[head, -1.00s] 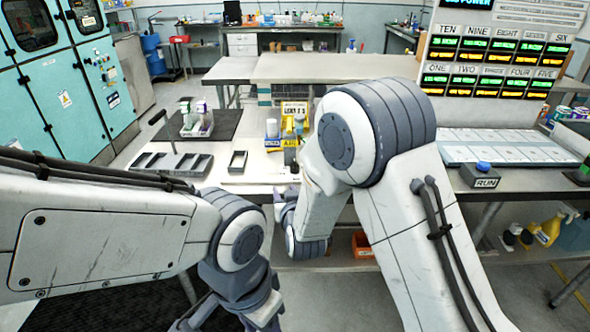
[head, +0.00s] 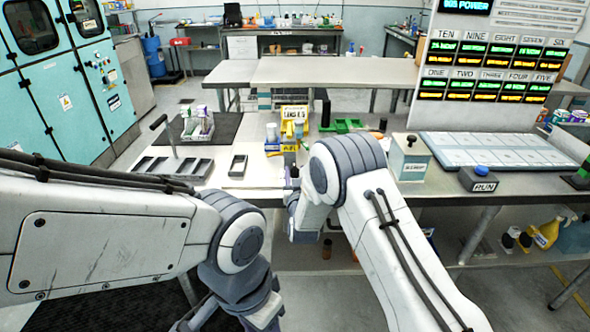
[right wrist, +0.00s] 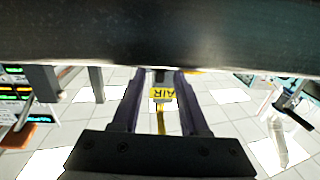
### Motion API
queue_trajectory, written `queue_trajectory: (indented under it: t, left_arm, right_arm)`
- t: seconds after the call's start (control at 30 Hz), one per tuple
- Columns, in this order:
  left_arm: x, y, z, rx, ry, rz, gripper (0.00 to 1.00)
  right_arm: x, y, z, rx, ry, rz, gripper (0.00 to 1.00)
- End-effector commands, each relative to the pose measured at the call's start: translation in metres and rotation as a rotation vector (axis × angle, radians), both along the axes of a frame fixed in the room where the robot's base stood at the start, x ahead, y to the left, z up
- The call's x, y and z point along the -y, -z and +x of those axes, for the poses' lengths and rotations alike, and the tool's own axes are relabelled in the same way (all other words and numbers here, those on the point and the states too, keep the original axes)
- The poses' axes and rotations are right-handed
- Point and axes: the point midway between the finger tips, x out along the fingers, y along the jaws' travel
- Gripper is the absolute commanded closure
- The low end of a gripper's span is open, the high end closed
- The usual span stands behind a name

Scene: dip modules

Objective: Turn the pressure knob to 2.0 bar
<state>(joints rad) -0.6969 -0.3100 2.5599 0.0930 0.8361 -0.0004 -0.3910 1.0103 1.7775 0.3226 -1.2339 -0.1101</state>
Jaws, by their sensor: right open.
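A yellow AIR label (right wrist: 165,92) shows between the two fingers of my right gripper (right wrist: 160,78) in the right wrist view. The fingers are apart with nothing gripped. In the head view my right gripper (head: 291,184) is at the front edge of the bench, partly hidden by its own arm, just below a small yellow sign (head: 290,148). I cannot make out the pressure knob or its scale in either view. My left gripper (head: 232,308) hangs low at the bottom of the head view; its fingers do not show clearly.
A RUN button box (head: 483,179) stands by the right front edge.

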Motion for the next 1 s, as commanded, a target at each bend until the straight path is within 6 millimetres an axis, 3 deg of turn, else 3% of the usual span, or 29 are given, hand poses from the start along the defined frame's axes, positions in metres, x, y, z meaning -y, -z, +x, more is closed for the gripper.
queue_trajectory:
  t: [0.4, 0.43, 0.53, 1.0]
  left_arm:
    - [0.0, -0.002, 0.0, 0.0, 0.0, 0.0, 0.5]
    - [0.0, -0.002, 0.0, 0.0, 0.0, 0.0, 0.5]
    - [0.0, -0.002, 0.0, 0.0, 0.0, 0.0, 0.5]
    - [0.0, 0.011, 0.0, 0.0, 0.0, 0.0, 0.5]
  right_arm:
    - [-0.001, 0.0, 0.009, 0.0, 0.0, 0.0, 0.56]
    - [-0.001, 0.0, 0.009, 0.0, 0.0, 0.0, 0.64]
    - [-0.001, 0.0, 0.009, 0.0, 0.0, 0.0, 1.0]
    - [-0.005, 0.002, 0.008, 0.002, 0.086, 0.002, 1.0]
